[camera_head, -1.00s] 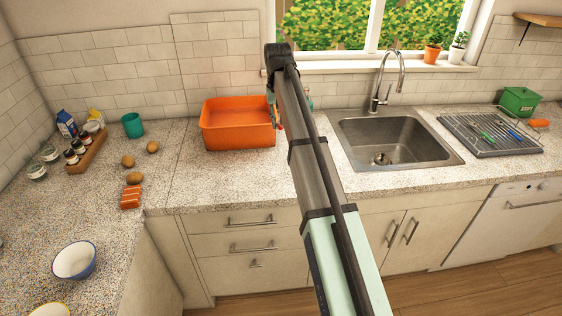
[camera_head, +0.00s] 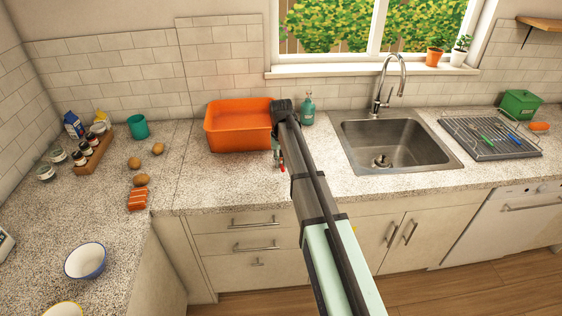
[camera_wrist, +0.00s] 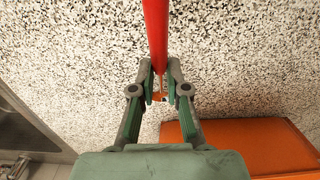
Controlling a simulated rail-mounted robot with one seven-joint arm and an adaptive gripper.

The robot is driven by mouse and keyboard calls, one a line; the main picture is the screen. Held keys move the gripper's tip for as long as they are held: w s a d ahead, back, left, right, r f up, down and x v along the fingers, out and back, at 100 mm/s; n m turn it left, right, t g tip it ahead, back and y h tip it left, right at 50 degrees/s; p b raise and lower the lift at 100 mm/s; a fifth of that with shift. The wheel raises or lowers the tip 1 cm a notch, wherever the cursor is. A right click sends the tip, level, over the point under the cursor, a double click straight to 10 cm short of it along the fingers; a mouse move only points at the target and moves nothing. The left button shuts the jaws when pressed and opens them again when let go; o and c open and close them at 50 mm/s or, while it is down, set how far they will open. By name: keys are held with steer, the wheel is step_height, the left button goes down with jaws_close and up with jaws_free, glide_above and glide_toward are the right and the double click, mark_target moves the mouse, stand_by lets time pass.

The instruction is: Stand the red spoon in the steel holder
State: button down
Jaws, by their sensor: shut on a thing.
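My gripper (camera_wrist: 159,84) is shut on the red spoon (camera_wrist: 155,30) in the wrist view. A long red shaft runs from between the fingertips to the top edge of that view, so its far end is out of frame. In the head view my arm hides most of the gripper; only a small red piece of the spoon (camera_head: 282,167) shows beside it, above the counter right of the orange tub. I cannot make out the steel holder in either view.
The orange tub (camera_head: 238,143) stands just left of my gripper. A teal bottle (camera_head: 307,110) is behind my arm. The sink (camera_head: 395,145) and a drying rack (camera_head: 488,140) lie to the right. Potatoes, jars and a bowl (camera_head: 85,261) are left. Speckled counter in front of the tub is clear.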

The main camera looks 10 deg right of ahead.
steer(key=shift+f, duration=0.4)
steer(key=shift+f, duration=0.1)
steer(key=c, duration=1.2)
jaws_free()
step_height(320, 180, up, 12)
steer(key=b, duration=0.3)
